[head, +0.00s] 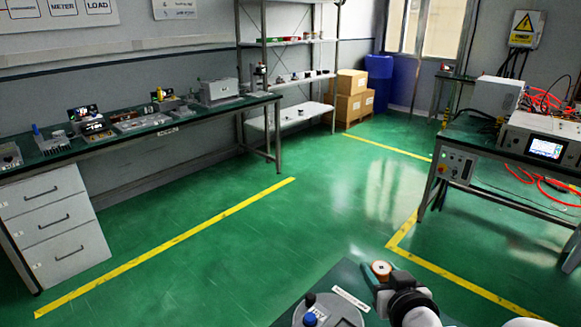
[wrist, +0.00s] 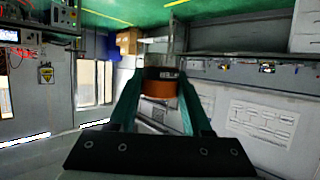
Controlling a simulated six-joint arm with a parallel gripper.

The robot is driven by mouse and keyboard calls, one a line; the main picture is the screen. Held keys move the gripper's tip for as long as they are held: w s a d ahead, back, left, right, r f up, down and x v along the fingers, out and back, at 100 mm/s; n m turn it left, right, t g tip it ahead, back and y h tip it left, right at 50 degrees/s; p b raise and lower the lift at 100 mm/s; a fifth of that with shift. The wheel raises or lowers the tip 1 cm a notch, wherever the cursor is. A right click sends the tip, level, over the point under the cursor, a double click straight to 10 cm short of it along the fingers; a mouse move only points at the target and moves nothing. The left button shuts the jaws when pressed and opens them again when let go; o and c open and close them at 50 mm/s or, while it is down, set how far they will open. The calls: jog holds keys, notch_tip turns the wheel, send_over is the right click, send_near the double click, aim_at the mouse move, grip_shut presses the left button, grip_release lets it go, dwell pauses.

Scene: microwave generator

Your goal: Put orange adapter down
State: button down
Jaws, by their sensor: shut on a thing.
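The orange adapter (wrist: 158,88) is a short round piece with an orange body and a dark band bearing pale lettering. My gripper (wrist: 160,92) is shut on it, with one green finger on each side, in the wrist view.
At the bottom, a round grey device (head: 328,314) with blue and black knobs stands beside a white label strip (head: 350,298). A long bench (head: 130,131) with instruments runs along the left wall. An instrument bench (head: 490,146) with red cables stands right. The green floor between is clear.

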jog(key=s+a+r, duration=0.5)
jog(key=a+r, duration=0.3)
jog(key=r, duration=0.4)
jog(key=shift+s+a, duration=0.3)
jog(key=shift+s, duration=0.1)
jog(key=w+d+f, duration=0.1)
jog(key=d+f, duration=0.1)
jog(key=f, duration=0.1)
jog(key=w+d+f, duration=0.2)
jog(key=f, duration=0.1)
jog(key=w+d+f, duration=0.2)
jog(key=d+f, duration=0.1)
jog(key=f, duration=0.1)
jog(key=shift+w+d, duration=0.1)
jog(key=shift+w, duration=0.05)
jog(key=s+d+f, duration=0.1)
jog(key=d+f, duration=0.2)
jog(key=f, duration=0.4)
jog(key=s+d+f, duration=0.1)
jog(key=d+f, duration=0.3)
jog(key=f, duration=0.3)
jog(key=shift+s+d, duration=0.2)
jog(key=shift+s, duration=0.1)
jog(key=shift+w+a, duration=0.1)
